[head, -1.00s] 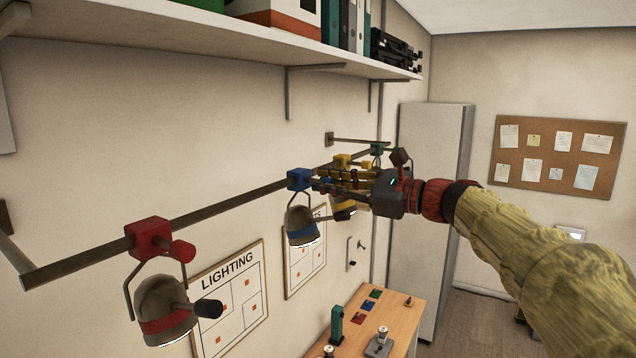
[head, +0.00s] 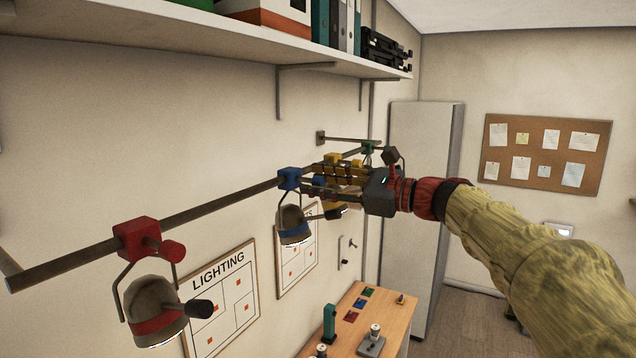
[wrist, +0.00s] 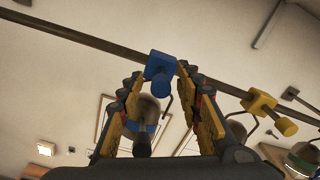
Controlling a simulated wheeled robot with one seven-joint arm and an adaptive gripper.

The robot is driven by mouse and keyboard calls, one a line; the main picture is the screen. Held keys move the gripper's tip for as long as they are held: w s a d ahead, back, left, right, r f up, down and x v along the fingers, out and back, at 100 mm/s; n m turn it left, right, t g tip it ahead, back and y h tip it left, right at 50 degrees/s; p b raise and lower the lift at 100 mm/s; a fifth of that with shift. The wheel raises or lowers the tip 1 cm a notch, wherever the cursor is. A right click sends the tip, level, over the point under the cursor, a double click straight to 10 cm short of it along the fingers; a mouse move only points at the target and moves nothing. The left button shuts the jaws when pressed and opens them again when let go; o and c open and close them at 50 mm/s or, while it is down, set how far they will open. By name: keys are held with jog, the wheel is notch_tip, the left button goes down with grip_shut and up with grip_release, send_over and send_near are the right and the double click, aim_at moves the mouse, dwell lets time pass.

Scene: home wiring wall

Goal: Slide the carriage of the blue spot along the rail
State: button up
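The blue carriage (head: 290,178) sits on the rail (head: 222,204), with the blue-banded spot lamp (head: 293,226) hanging under it. In the wrist view the blue carriage (wrist: 162,64) is just ahead of the fingertips, and its round blue knob (wrist: 158,86) points back between them. My gripper (wrist: 160,80) has its yellow-padded fingers apart, one on each side of the knob, with what look like small gaps. In the head view my gripper (head: 312,184) reaches in from the right, and its fingers partly hide the knob.
A red carriage (head: 137,238) with its lamp is nearer on the rail. A yellow carriage (wrist: 259,102) and a green one (head: 368,147) are farther along. A shelf (head: 200,37) runs above; a workbench (head: 392,310) stands below. The rail between red and blue is clear.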

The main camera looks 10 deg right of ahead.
jog(key=v, duration=1.1)
jog(key=shift+s+d, duration=0.3)
